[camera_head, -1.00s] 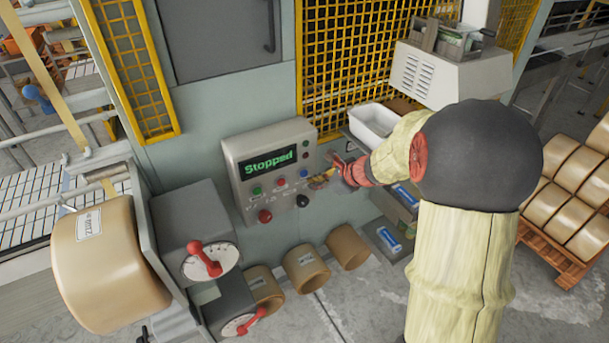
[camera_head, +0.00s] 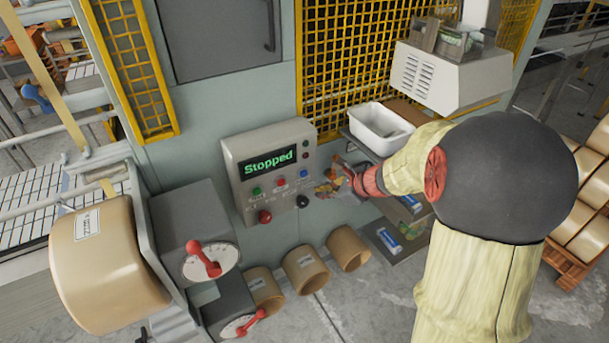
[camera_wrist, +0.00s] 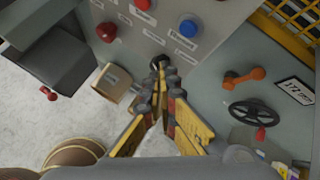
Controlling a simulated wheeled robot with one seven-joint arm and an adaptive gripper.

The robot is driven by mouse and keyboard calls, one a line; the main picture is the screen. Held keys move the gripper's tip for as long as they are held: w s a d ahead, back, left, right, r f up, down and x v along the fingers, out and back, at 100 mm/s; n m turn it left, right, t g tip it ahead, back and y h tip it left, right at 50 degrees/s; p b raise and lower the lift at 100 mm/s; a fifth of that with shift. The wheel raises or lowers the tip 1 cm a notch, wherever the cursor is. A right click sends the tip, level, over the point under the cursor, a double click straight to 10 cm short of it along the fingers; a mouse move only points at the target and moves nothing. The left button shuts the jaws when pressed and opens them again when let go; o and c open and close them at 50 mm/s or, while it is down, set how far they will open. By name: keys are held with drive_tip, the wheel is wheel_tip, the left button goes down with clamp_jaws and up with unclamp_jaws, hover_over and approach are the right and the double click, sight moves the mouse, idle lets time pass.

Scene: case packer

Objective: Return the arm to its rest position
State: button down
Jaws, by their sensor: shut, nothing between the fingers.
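My gripper (camera_head: 328,187) is at the right side of the grey control panel (camera_head: 234,171), partly hidden by my wrist in the head view. In the wrist view my gripper (camera_wrist: 160,72) is shut and empty, its yellow and grey fingers together at the tips. The fingertips overlap a black knob (camera_wrist: 160,64) in that view; I cannot tell whether they touch it. The panel display (camera_head: 268,162) reads "Stopped" in green. A blue button (camera_wrist: 188,28) and a red knob (camera_wrist: 106,32) show on the panel in the wrist view.
A white bin (camera_head: 380,128) stands on a shelf behind my wrist. Cardboard rolls (camera_head: 306,268) lie on the floor below the panel. Grey boxes with red levers (camera_head: 203,259) stand at left. A handwheel (camera_wrist: 262,115) shows at right in the wrist view.

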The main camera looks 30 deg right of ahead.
drive_tip(key=shift+n, duration=0.3)
drive_tip(key=s+a+f+n+g+h+b, duration=0.1)
drive_tip(key=s+a+f+n+b, duration=0.1)
drive_tip(key=s+a+n+b, duration=0.6)
drive_tip(key=s+a+f+n+g+h+b, duration=0.2)
drive_tip(key=s+a+n+b, duration=0.7)
drive_tip(key=s+n, duration=0.8)
drive_tip(key=shift+s+a+n+b, duration=0.2)
drive_tip(key=shift+n+b, duration=0.15)
drive_tip(key=shift+n, duration=0.95)
drive_tip(key=shift+f, duration=0.1)
